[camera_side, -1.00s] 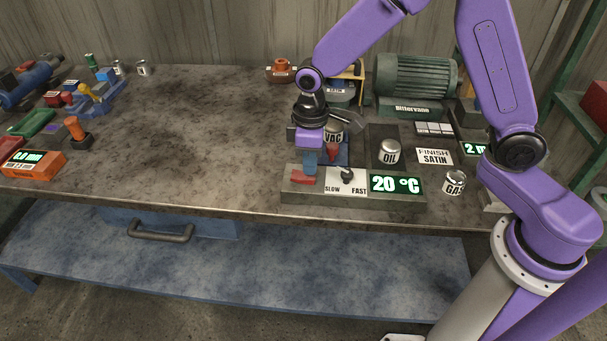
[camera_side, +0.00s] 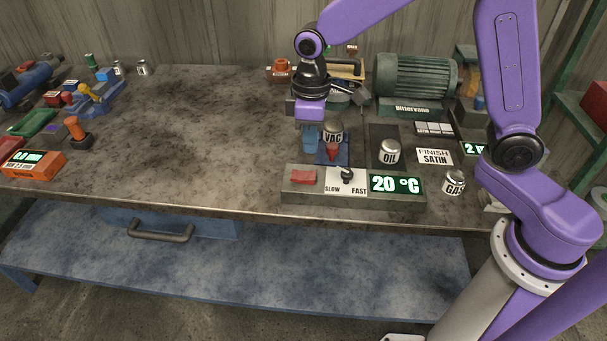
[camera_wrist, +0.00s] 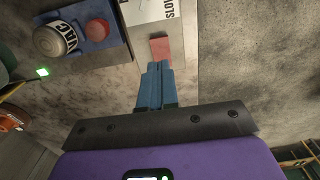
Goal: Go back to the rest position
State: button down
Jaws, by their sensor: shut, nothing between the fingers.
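My gripper (camera_side: 310,146) is shut and empty. In the side view its blue fingers point down above the bench, just behind the control panel (camera_side: 408,201) and left of the VAC knob (camera_side: 333,134). The panel carries a red rocker switch (camera_side: 303,177), a SLOW/FAST selector (camera_side: 347,175) and a 20 °C display (camera_side: 396,184). In the wrist view the shut blue fingers (camera_wrist: 155,68) point toward the red switch (camera_wrist: 159,48), apparently with a gap between. The VAC knob (camera_wrist: 55,38) is at upper left there.
The OIL knob (camera_side: 389,152), GAS knob (camera_side: 454,183) and green motor (camera_side: 415,78) stand to the right. An orange-topped item (camera_side: 282,68) is behind. An orange gauge (camera_side: 33,164) and other tools lie far left. The middle left of the bench (camera_side: 190,130) is clear.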

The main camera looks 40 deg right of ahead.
jog(key=s+d+r+n, duration=0.1)
jog(key=s+d, duration=0.2)
jog(key=s, duration=0.5)
jog(key=s+d+r+n, duration=0.1)
jog(key=s+d, duration=0.3)
jog(key=s, duration=0.5)
jog(key=s+d+r+n, duration=0.1)
jog(key=s+d, duration=0.3)
jog(key=s, duration=0.5)
jog(key=shift+r+n, duration=0.3)
jog(key=shift+r, duration=0.05)
jog(key=w+a+r+n, duration=0.1)
jog(key=w+a+n, duration=0.2)
jog(key=w, duration=0.5)
jog(key=w+a+r+n, duration=0.1)
jog(key=w+a+n, duration=0.3)
jog(key=w+n, duration=0.2)
jog(key=w+a+r+n, duration=0.1)
jog(key=w+a+n, duration=0.2)
jog(key=w, duration=0.8)
jog(key=shift+a+r+n, duration=0.25)
jog(key=shift+a+n, duration=0.1)
jog(key=shift+n, duration=0.85)
jog(key=shift+r, duration=0.15)
